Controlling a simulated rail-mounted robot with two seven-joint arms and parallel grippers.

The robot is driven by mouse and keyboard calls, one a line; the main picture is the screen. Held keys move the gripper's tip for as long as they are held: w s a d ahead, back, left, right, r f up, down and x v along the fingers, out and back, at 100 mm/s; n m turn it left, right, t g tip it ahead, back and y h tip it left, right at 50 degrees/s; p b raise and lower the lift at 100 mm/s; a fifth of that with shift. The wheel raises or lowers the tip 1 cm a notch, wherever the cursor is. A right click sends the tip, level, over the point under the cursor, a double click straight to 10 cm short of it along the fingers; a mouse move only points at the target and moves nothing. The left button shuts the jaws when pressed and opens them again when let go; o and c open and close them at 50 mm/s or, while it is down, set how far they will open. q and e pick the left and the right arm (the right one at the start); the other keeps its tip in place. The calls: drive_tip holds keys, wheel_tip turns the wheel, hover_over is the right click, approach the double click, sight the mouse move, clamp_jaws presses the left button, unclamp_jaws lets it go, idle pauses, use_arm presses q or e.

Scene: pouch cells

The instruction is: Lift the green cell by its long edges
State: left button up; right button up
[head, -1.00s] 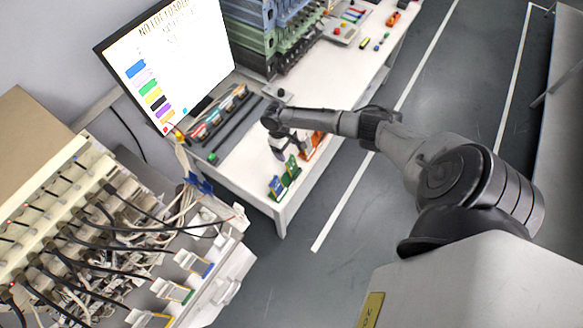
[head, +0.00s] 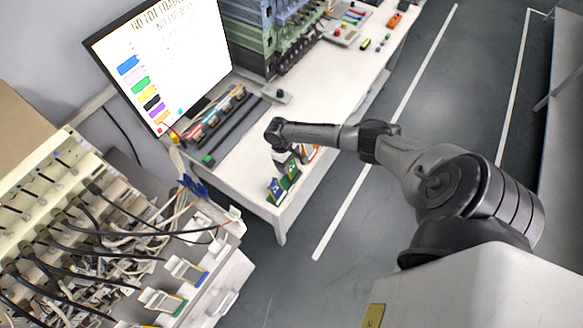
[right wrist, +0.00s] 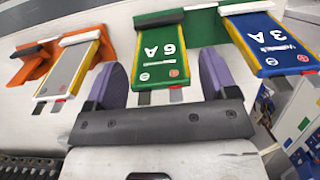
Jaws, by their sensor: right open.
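The green cell (right wrist: 161,62), marked "6A", stands in a green holder (right wrist: 208,31) in the right wrist view. In the head view the green cell (head: 291,170) is small and partly hidden by my right gripper (head: 283,157). In the right wrist view my right gripper (right wrist: 163,68) is open, with one purple finger beside each long edge of the green cell. A gap shows on the left; on the right the finger is close, and I cannot tell whether it touches. My left gripper is not in view.
A blue cell (right wrist: 271,43) marked "3A" is close to the right finger. A grey cell (right wrist: 68,72) in an orange holder (right wrist: 38,63) is on the left. The white table (head: 262,150) also holds a monitor (head: 165,60) and stacked racks (head: 262,35).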

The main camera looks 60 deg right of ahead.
drive_tip(key=c, duration=0.7)
drive_tip(key=shift+o, duration=0.2)
drive_tip(key=shift+r, duration=0.15)
drive_tip(key=p+v, duration=0.6)
drive_tip(key=shift+w+r, duration=0.15)
drive_tip(key=shift+r, duration=0.2)
